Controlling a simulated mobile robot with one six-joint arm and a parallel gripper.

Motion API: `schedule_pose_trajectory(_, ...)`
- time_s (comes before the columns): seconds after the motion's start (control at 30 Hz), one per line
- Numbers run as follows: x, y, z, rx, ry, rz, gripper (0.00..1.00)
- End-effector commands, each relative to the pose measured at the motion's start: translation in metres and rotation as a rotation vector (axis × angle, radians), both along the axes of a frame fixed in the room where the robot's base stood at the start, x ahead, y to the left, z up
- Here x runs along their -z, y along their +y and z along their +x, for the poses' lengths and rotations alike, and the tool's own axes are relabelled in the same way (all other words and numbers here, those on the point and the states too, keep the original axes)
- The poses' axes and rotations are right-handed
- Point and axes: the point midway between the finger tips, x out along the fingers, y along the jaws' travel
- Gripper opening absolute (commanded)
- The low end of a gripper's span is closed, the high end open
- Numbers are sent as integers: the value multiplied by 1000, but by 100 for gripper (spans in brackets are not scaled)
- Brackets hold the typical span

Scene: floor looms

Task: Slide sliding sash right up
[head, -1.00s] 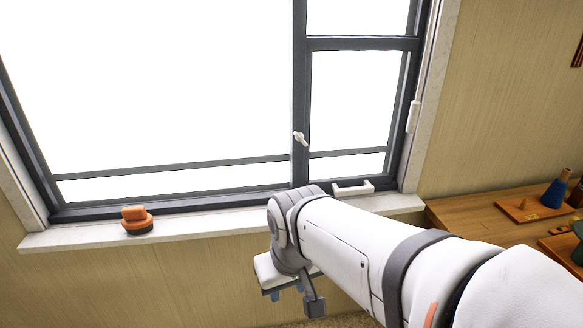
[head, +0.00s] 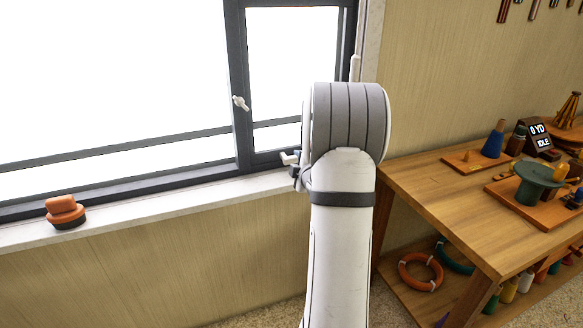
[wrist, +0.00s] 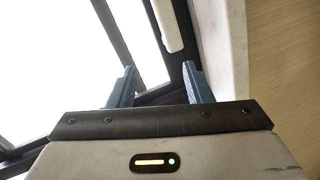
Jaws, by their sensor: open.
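The right sash (head: 250,100) is a dark-framed pane at the right of the window, with bright glass. A white handle (head: 289,158) shows at its bottom rail, partly covered by my arm. A white latch (head: 240,103) is on the upright between the panes. My gripper (wrist: 160,80) is open in the wrist view, with two blue fingers apart and nothing seen held between them. Dark window frame lies beyond the fingertips. A white elongated piece (wrist: 166,25) on the frame shows above the gap. In the head view my arm hides most of the gripper; I cannot tell whether it touches the handle.
An orange and dark object (head: 65,212) stands on the white sill (head: 140,208) at the left. A wooden table (head: 440,205) with several toys and a small display (head: 540,138) stands at the right. The wall below the sill is clear.

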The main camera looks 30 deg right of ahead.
Motion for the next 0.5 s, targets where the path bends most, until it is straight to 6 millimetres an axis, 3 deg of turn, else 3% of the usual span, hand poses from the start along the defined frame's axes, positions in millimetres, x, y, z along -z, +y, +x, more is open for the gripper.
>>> schedule_pose_trajectory(0.03,22,-21,-1,-17,-30,-59,45)
schedule_pose_trajectory(0.2,44,-54,-7,-74,-127,-224,45)
schedule_pose_trajectory(0.37,49,-65,-9,-92,-165,-284,45)
schedule_pose_trajectory(0.5,48,-69,6,-96,-170,-291,45)
